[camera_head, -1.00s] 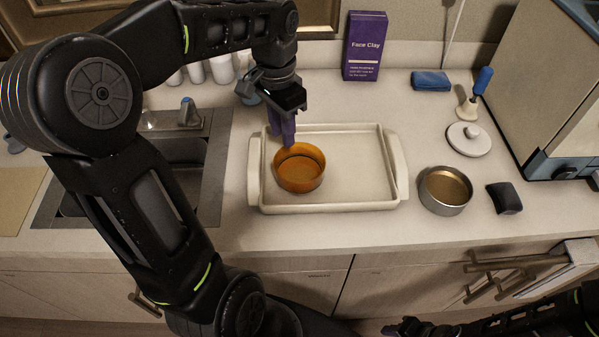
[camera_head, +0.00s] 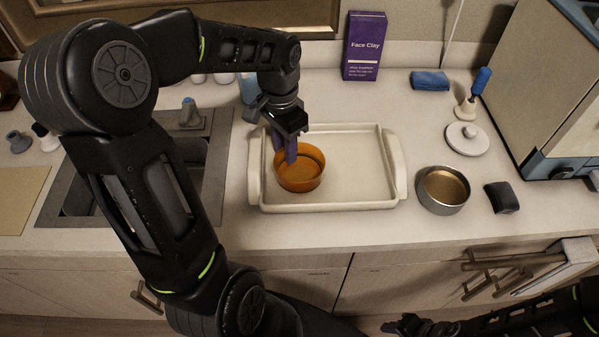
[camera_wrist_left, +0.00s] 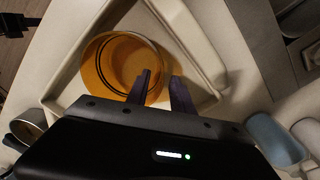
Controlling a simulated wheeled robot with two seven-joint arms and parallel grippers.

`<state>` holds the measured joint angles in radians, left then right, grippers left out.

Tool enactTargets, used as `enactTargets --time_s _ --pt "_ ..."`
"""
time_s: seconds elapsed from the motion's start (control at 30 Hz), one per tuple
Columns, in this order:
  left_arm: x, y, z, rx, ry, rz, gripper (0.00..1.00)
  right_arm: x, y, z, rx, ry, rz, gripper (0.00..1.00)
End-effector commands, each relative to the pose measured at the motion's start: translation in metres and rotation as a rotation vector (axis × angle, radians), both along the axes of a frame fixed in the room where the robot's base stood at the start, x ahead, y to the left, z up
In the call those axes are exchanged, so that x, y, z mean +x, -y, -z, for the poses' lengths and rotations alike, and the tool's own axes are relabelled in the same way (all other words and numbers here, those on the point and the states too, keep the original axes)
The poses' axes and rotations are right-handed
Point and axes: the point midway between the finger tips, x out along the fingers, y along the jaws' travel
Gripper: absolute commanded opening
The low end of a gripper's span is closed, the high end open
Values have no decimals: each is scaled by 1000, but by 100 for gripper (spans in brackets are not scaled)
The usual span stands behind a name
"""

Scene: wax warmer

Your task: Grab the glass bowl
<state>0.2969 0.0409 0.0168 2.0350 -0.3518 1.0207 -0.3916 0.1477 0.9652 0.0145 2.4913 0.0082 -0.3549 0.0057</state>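The amber glass bowl (camera_head: 300,182) stands upright in the left part of the white tray (camera_head: 350,203). In the left wrist view the bowl (camera_wrist_left: 103,65) fills the middle left. My left gripper (camera_head: 285,152) points down at the bowl's back-left rim. Its purple fingers (camera_wrist_left: 162,85) are apart, one over the bowl's inside and the other near or beyond its wall. Whether they touch the glass cannot be told. My right gripper (camera_head: 408,326) shows small and dark at the bottom edge, away from the bowl; its fingers are unclear.
A metal tin (camera_head: 444,190) of wax stands right of the tray, with a dark block (camera_head: 502,198) beside it. A white lid (camera_head: 468,139), a blue cloth (camera_head: 430,81) and a purple Face Clay box (camera_head: 365,46) are behind. A sink (camera_head: 185,175) is left.

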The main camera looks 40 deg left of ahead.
Motion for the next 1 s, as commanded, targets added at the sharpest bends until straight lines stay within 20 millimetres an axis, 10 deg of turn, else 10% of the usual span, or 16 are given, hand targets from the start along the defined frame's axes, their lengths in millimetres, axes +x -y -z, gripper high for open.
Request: enactTargets --time_s 0.57,1.0 --pt "0 0 0 0 0 0 0 0 0 0 0 0 0 36" --pt "0 0 0 0 0 0 0 0 0 0 0 0 0 36"
